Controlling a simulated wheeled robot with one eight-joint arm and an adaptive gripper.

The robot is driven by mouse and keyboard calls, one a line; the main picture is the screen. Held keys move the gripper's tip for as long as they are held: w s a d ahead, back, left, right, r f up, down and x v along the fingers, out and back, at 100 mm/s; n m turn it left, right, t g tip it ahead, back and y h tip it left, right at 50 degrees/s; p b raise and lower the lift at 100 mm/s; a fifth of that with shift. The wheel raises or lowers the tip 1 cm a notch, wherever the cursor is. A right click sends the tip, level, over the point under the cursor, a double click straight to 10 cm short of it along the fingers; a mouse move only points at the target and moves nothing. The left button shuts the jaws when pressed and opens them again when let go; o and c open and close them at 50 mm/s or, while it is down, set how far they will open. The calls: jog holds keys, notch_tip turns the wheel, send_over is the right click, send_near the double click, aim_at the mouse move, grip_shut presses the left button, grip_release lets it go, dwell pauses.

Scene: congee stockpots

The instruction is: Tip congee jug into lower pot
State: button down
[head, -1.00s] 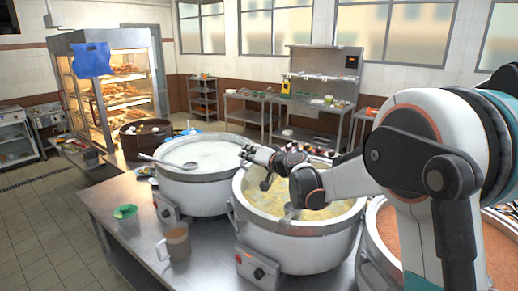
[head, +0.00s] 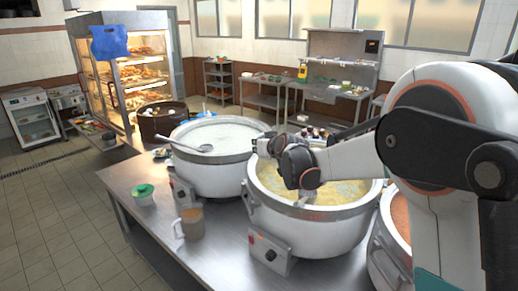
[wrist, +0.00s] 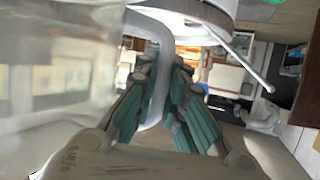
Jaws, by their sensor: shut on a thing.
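My gripper (wrist: 160,105) is shut on the pale handle (wrist: 158,75) of a clear jug (wrist: 60,75), which fills the left of the wrist view. The jug's contents and mouth cannot be made out, and the head view does not show it clearly. In the head view my gripper (head: 270,147) is over the far left side of the middle pot (head: 320,228), beside the left pot. The middle pot holds yellowish congee. The left pot (head: 205,178) holds white congee, with a ladle (head: 188,146) across its rim. I cannot tell which is the lower pot.
A third pot (head: 385,255) with orange contents stands at the right, partly behind my arm. A brown mug (head: 190,223) and a green-topped tub (head: 143,194) stand on the steel counter (head: 150,218). A lit food cabinet (head: 125,70) stands behind. Floor is free at left.

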jog(key=shift+r, duration=0.6)
notch_tip(320, 180, up, 5)
jog(key=p, duration=0.3)
jog(key=shift+a, duration=0.1)
